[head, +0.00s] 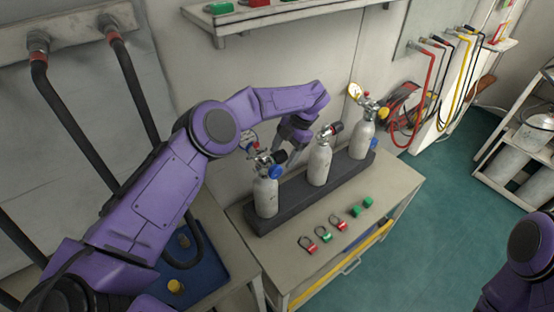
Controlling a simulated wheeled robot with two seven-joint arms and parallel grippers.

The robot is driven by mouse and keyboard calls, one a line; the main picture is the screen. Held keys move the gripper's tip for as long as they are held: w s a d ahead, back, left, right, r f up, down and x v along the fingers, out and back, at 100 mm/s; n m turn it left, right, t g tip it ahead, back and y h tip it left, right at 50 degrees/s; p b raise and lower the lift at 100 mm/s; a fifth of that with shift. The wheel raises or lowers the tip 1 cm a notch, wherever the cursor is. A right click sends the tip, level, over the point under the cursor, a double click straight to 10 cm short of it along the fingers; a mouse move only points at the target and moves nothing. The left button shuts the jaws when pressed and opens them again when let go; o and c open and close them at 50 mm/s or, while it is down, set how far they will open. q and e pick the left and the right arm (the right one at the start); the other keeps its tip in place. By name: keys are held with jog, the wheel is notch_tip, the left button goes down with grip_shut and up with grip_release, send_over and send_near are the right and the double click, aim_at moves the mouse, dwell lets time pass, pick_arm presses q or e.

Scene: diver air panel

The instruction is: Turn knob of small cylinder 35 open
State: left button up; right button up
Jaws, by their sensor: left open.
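Three small grey-white cylinders stand upright in a dark rack: a left one (265,195), a middle one (319,162) and a right one (361,138). I cannot read any number, so I cannot tell which is 35. The left cylinder has a valve with a black knob (280,156) and a blue part (275,172). The middle one has a dark knob (337,127), the right one a yellow knob (383,113). My left gripper (290,150) is open, pointing down beside and behind the left cylinder's valve. Its fingertips are partly hidden, and contact is unclear. My right gripper is out of view.
The dark rack (290,200) sits on a bench (290,255) with several red and green tags (323,233) in front. A wall shelf (290,14) hangs above. Hoses (430,75) hang at the back right. A shelf unit (515,120) stands right, with free green floor (430,230) between.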

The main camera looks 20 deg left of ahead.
pick_arm(q)
jog(key=shift+w+d+f, duration=0.15)
jog(key=shift+w+f, duration=0.2)
jog(key=shift+w, duration=0.25)
jog(key=shift+s+a+r, duration=0.25)
jog(key=shift+s+r, duration=0.15)
jog(key=shift+s, duration=0.1)
jog(key=c, duration=1.1)
jog(key=shift+w+d+f, duration=0.1)
jog(key=shift+w+f, duration=0.1)
jog(key=shift+w, duration=0.05)
jog(key=shift+s+t+y+b, duration=0.15)
jog(key=shift+t+y+b, duration=0.25)
jog(key=shift+y+b, duration=0.25)
jog(key=shift+d+f+n+t+y+b, duration=0.15)
jog(key=shift+n+t+y+b, duration=0.2)
jog(key=shift+y, duration=0.4)
jog(key=shift+s+d+n+t+y+b, duration=0.1)
jog(key=shift+n+t+y+b, duration=0.1)
jog(key=shift+t+y+b, duration=0.4)
jog(key=shift+s+d+n+t+y+b, duration=0.15)
jog(key=shift+y+b, duration=0.25)
jog(key=shift+y, duration=0.4)
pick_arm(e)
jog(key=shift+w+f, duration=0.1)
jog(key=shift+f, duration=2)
pick_arm(q)
jog(key=shift+a, duration=0.1)
jog(key=o, duration=1.1)
